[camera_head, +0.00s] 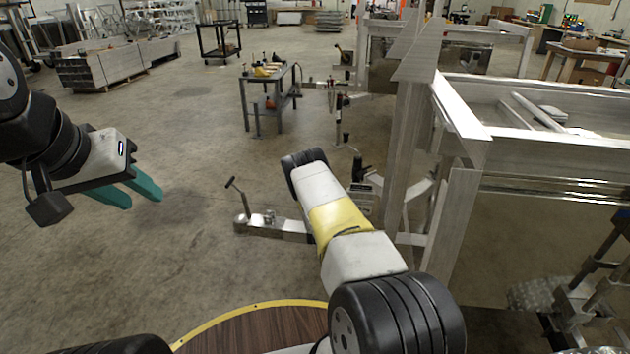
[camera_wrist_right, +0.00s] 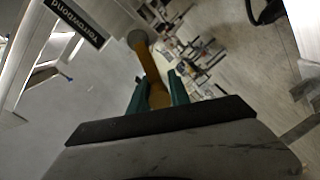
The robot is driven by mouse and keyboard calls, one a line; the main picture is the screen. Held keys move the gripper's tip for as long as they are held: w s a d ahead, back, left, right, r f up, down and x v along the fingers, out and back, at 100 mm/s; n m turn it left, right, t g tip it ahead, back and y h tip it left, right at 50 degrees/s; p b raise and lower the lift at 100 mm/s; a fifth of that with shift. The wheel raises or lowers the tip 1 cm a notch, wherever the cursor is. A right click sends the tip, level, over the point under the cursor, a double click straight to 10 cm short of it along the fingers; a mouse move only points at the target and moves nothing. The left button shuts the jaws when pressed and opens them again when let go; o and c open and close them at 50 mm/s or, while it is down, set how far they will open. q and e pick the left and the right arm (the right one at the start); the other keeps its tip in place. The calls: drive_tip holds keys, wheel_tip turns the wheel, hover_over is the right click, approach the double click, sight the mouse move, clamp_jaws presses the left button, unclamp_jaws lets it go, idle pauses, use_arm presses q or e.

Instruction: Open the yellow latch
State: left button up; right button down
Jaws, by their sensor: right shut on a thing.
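The yellow latch (camera_wrist_right: 150,72) shows in the right wrist view as an orange-yellow bar. It runs from a grey round pivot (camera_wrist_right: 137,38) at the top down between the teal fingers of my right gripper (camera_wrist_right: 157,92). That gripper is shut on the latch. In the head view the latch and the right gripper are hidden behind my right arm and the trailer frame. My left gripper (camera_head: 146,199) is at the left of the head view, in the air above bare floor. Its two teal fingers are apart with nothing between them.
An aluminium trailer (camera_head: 460,115) with upright posts stands at the right, close to my right arm. A trailer tongue (camera_head: 283,231) with a coupler sticks out left of that arm. A small work table (camera_head: 268,82) stands farther back.

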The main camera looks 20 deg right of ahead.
drive_tip(key=shift+s+d+f+n, duration=0.1)
drive_tip(key=shift+d+f+n, duration=0.05)
drive_tip(key=shift+f+n, duration=0.3)
drive_tip(key=shift+s+d+f+n, duration=0.1)
drive_tip(key=shift+f+n, duration=0.2)
drive_tip(key=shift+n, duration=0.15)
drive_tip(key=shift+h, duration=0.3)
drive_tip(key=c, duration=1.5)
unclamp_jaws()
drive_tip(key=shift+w+r, duration=0.1)
drive_tip(key=v, duration=0.8)
drive_tip(key=shift+d, duration=0.25)
drive_tip(key=shift+r, duration=0.15)
